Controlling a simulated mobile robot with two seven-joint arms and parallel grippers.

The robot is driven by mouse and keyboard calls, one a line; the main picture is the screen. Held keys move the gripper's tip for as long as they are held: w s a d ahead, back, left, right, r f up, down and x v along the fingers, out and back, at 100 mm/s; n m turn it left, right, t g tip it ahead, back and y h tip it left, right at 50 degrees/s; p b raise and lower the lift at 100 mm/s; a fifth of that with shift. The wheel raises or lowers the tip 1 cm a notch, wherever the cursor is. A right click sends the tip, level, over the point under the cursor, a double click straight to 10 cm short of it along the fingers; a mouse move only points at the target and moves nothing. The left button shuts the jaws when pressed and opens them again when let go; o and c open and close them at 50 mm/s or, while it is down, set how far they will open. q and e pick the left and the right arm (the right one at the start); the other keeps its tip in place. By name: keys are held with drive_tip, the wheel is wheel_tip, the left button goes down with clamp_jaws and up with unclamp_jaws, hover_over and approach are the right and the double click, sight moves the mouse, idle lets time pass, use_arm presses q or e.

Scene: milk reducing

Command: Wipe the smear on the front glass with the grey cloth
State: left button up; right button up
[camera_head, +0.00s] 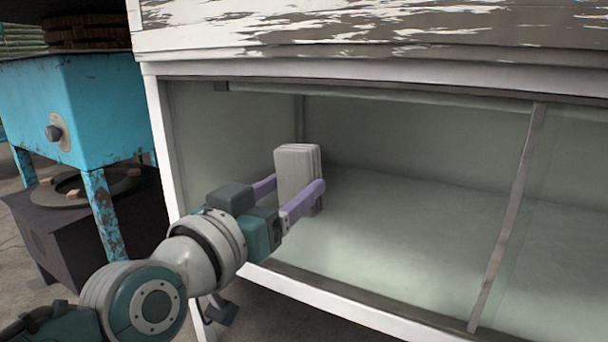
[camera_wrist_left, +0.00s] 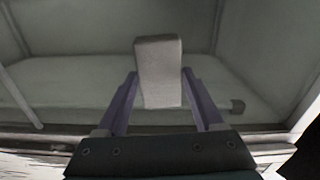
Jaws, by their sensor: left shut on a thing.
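The grey cloth (camera_head: 297,172) is a folded, upright pad held between the purple fingers of my left gripper (camera_head: 291,192). In the left wrist view the cloth (camera_wrist_left: 159,72) stands between the two fingers of the left gripper (camera_wrist_left: 160,92). The cloth is in front of the left part of the front glass (camera_head: 400,180); I cannot tell whether it touches the glass. No smear stands out clearly on the glass; the cloth and gripper hide part of it. My right gripper is not in view.
A white cabinet with peeling paint (camera_head: 370,25) frames the glass. A thin upright bar (camera_head: 508,215) divides the glass at the right. A rusty turquoise stand (camera_head: 105,105) and a dark box (camera_head: 95,225) are at the left. The cabinet interior looks empty.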

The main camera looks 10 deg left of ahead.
use_arm(q)
drive_tip(key=shift+d, duration=0.25)
drive_tip(key=shift+s+a, duration=0.1)
drive_tip(key=shift+s+a+r+p, duration=0.1)
drive_tip(key=shift+s+a+p, duration=0.05)
drive_tip(key=shift+s+p, duration=0.2)
drive_tip(key=shift+p+v, duration=1.45)
drive_tip(key=shift+v, duration=1.15)
